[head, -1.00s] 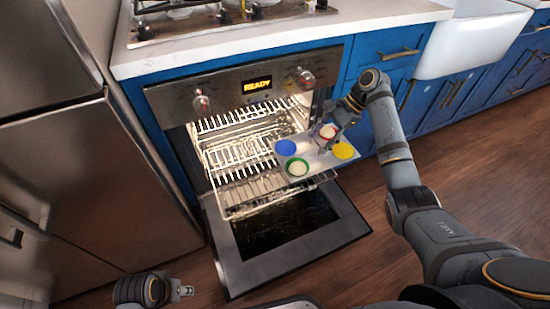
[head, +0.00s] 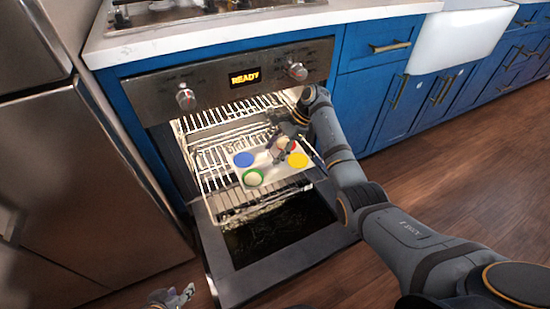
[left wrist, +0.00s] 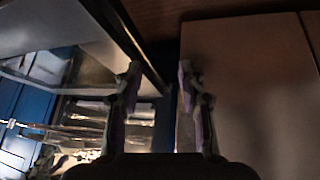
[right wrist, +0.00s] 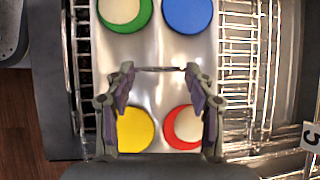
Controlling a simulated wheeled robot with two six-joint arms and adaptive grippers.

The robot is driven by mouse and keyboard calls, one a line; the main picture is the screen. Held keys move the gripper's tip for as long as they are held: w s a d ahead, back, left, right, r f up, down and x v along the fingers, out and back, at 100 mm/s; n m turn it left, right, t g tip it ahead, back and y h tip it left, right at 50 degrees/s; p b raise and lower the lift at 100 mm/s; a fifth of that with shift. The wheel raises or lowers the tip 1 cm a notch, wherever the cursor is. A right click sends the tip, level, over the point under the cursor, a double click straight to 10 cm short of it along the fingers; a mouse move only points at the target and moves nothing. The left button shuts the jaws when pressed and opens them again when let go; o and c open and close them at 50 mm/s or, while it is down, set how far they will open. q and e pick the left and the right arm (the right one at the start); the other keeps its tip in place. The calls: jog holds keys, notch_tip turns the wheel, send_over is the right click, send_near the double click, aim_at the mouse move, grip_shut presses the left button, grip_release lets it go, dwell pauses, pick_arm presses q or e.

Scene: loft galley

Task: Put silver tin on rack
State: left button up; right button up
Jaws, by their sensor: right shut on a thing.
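The silver tin (head: 281,174) is a flat tray carrying blue, green-rimmed, yellow and red-rimmed round pieces. In the head view it is over the front right part of the pulled-out wire rack (head: 212,165); I cannot tell whether it touches the wires. My right gripper (head: 276,146) is shut on the tin near its middle, between the round pieces. The right wrist view shows the tin's shiny surface (right wrist: 148,52) below the fingers (right wrist: 160,70), with rack wires on both sides. My left gripper (head: 182,294) is open and empty, low at the left; its spread fingers show in the left wrist view (left wrist: 158,75).
The oven door (head: 275,240) is folded down below the rack. The oven panel (head: 240,80) reads READY above the opening. A steel fridge (head: 95,190) stands close on the left. Blue cabinets (head: 375,105) are on the right. The rack's left part is clear.

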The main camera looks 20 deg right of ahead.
aim_at(271, 158)
jog(key=shift+f+b, duration=0.4)
jog(key=shift+f, duration=0.3)
jog(key=shift+f+b, duration=0.35)
jog(key=shift+f, duration=0.15)
pick_arm(q)
jog(key=w+a+r+t, duration=0.1)
jog(key=w+r+t, duration=0.6)
jog(key=w+r, duration=0.4)
jog(key=shift+r, duration=0.3)
pick_arm(e)
jog(key=o, duration=1.3)
pick_arm(q)
jog(key=shift+w, duration=0.15)
pick_arm(e)
jog(key=shift+d, duration=0.1)
